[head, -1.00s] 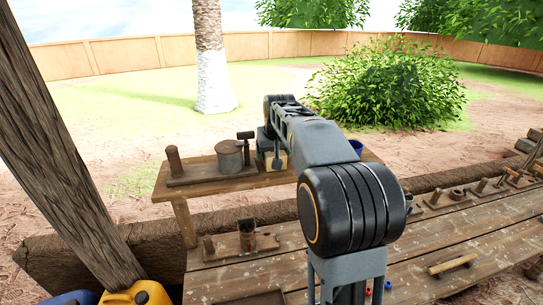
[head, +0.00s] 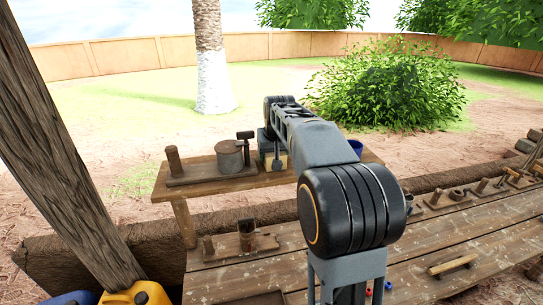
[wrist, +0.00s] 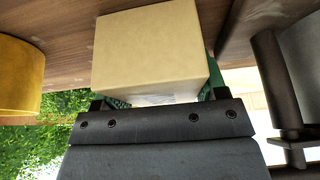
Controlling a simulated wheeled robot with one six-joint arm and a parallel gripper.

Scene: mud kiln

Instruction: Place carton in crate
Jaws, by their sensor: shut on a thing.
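The carton is a plain tan box (wrist: 152,52) in the wrist view, held at the front of my gripper (wrist: 158,98). My gripper is shut on it, with a finger at either side. Wooden boards lie behind the box; I cannot tell whether it touches them. In the head view a small tan part of the box (head: 284,161) shows at the wooden table, mostly hidden by my arm. My fingers are hidden there. I cannot make out a crate in either view.
A yellow round object (wrist: 18,75) is left of the carton in the wrist view. A long workbench (head: 440,245) with several tools lies nearer. A slanting post (head: 60,150) stands left.

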